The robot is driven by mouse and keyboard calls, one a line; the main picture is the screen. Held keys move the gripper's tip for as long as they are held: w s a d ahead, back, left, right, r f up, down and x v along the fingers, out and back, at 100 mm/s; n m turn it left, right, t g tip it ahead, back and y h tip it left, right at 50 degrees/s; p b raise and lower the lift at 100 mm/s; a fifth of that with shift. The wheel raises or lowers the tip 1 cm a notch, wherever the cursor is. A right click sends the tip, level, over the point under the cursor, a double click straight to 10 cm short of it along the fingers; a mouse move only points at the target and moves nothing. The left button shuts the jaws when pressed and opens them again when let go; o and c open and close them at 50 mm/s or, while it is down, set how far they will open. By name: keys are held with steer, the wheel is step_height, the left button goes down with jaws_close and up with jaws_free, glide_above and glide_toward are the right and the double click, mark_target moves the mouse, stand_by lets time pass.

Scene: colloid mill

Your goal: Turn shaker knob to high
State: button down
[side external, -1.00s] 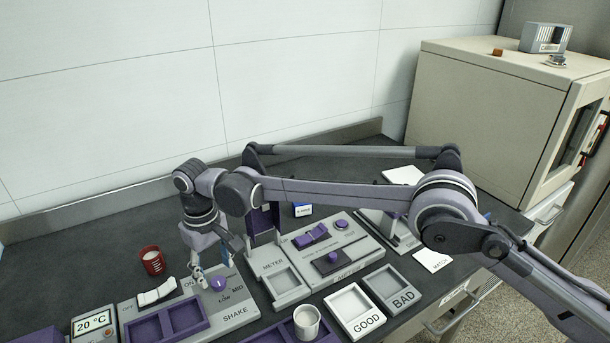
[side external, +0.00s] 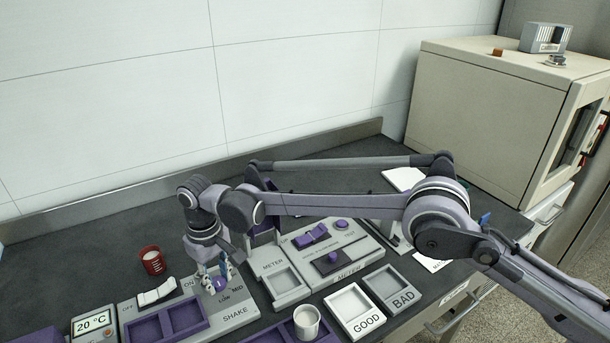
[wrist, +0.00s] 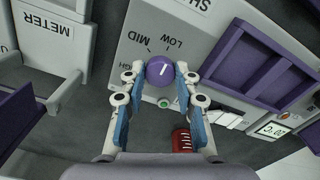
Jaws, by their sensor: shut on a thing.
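The shaker knob (wrist: 160,69) is a round purple dial with a white line, on the grey shaker panel (side external: 236,314). In the wrist view the line slants to the upper right, roughly toward the LOW side. The LOW and MID labels show above the knob; the HIGH label is partly hidden by a finger. My gripper (wrist: 160,76) is shut on the knob, one finger on each side. In the side view my gripper (side external: 217,279) points down at the knob (side external: 221,286), which the fingers partly cover.
A red cup (side external: 152,261) stands behind the panel. The meter unit (side external: 290,290) is to the right, with a white cup (side external: 307,322) in front of it.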

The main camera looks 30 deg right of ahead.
mark_target(218, 281)
steer(key=n, duration=1.3)
stand_by(0.4)
steer(key=shift+n, duration=0.3)
steer(key=c, duration=1)
jaws_free()
step_height(218, 281, up, 12)
